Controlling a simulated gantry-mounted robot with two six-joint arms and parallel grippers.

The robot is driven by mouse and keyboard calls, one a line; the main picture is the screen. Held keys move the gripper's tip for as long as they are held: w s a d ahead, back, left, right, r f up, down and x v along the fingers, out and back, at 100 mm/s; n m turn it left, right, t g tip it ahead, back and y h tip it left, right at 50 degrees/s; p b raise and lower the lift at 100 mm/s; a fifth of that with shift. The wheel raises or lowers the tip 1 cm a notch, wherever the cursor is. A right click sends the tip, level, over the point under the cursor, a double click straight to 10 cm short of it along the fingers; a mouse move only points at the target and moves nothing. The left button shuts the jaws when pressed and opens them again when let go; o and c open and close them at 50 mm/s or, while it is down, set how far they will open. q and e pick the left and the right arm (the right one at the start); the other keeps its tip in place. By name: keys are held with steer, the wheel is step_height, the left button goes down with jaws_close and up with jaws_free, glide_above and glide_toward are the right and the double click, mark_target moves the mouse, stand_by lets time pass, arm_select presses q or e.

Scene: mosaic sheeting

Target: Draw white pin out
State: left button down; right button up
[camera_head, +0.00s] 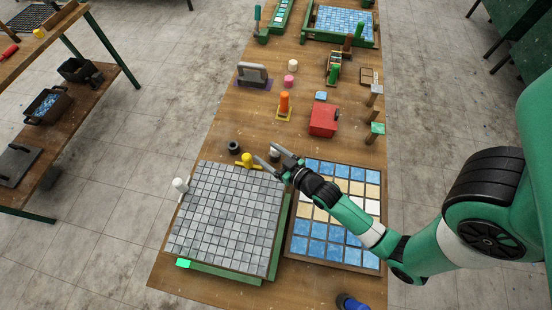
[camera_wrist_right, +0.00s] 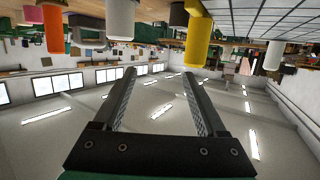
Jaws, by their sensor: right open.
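The white pin (camera_head: 180,185) stands at the left edge of the grey mosaic sheet (camera_head: 222,215), near its far left corner. A yellow pin (camera_head: 245,160) stands at the sheet's far edge. My right gripper (camera_head: 268,155) is open and empty above the sheet's far right corner, pointing left toward the yellow pin and well apart from the white pin. The right wrist view is upside down; the open fingers (camera_wrist_right: 160,75) have nothing between them, and the yellow pin (camera_wrist_right: 198,42) hangs beyond them. My left gripper is out of view.
A blue and cream tile panel (camera_head: 330,252) lies right of the sheet. A black ring (camera_head: 233,147) sits behind the yellow pin. An orange pin (camera_head: 284,103) and a red block (camera_head: 323,120) stand farther back. Bare wood lies left of the black ring.

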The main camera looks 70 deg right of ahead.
mark_target(275, 153)
steer(key=s+d+f+m+g+p, duration=0.1)
steer(key=s+f+g+p, duration=0.1)
steer(key=s, duration=0.5)
steer(key=shift+h, duration=0.3)
steer(key=b+x, duration=0.1)
steer(key=x, duration=0.6)
steer(key=b+x, duration=0.1)
steer(key=x, duration=0.4)
steer(key=shift+d, duration=0.15)
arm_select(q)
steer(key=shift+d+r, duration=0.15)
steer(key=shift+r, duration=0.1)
arm_select(e)
jaws_close()
